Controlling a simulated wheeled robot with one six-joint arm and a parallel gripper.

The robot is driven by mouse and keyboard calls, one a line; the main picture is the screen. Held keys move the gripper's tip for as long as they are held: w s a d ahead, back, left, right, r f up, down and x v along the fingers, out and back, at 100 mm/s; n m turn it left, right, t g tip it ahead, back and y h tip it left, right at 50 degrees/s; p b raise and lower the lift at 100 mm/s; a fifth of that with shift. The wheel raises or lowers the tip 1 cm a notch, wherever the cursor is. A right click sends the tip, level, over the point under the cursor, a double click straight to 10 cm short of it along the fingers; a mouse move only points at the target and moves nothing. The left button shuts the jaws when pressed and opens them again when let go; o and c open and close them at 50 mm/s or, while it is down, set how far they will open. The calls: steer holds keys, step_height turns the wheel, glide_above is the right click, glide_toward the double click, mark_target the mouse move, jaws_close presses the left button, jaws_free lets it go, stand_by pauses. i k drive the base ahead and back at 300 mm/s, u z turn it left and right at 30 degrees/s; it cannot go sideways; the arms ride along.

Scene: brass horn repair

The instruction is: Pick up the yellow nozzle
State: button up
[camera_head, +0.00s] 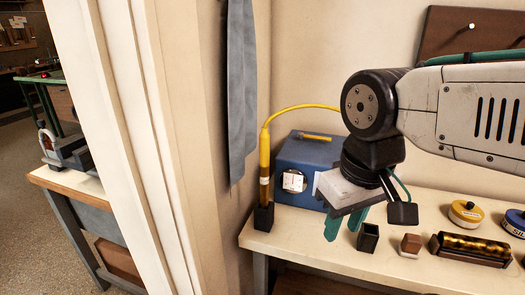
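A yellow nozzle (265,152) stands upright in a small black holder (263,217) at the left end of the bench. A yellow hose (300,108) runs from its top in an arc to the right and passes behind my arm. My gripper (343,229) is to the right of the nozzle, in front of the right side of the blue box, pointing down. Its two teal fingers are apart with nothing seen between them. The gripper is clear of the nozzle.
A blue box (304,156) with a dial stands between nozzle and gripper. A grey cloth (241,90) hangs beside the nozzle. A black cup (368,237), a brown block (411,244) and a brass roll (472,247) line the bench (320,248). A white door frame (150,150) is at left.

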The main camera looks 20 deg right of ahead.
mark_target(264, 137)
steer(key=z, duration=0.75)
steer(key=k, duration=0.8)
steer(key=u, duration=0.55)
